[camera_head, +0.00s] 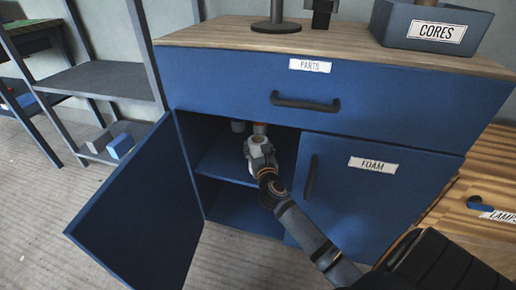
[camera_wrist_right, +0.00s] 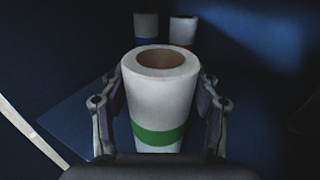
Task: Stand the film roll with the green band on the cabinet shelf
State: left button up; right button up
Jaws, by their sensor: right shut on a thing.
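The film roll with the green band (camera_wrist_right: 157,105) is white with a brown hollow core. It is upright between the fingers of my right gripper (camera_wrist_right: 160,108), which is shut on it. In the head view, my right gripper (camera_head: 260,148) reaches through the open left door of the blue cabinet (camera_head: 220,85), above the cabinet shelf (camera_head: 222,165). I cannot tell whether the roll's base touches the shelf; its bottom is hidden. My left gripper is not in view.
Two other rolls stand behind the held one: one with a blue band (camera_wrist_right: 146,30) and one with an orange band (camera_wrist_right: 183,32). The open cabinet door (camera_head: 140,205) swings out left. The closed FOAM door (camera_head: 375,195) is to the right, the PARTS drawer (camera_head: 400,105) above.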

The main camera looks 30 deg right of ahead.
jog(key=shift+r, duration=0.1)
jog(key=o, duration=1.5)
jog(key=shift+o, duration=0.2)
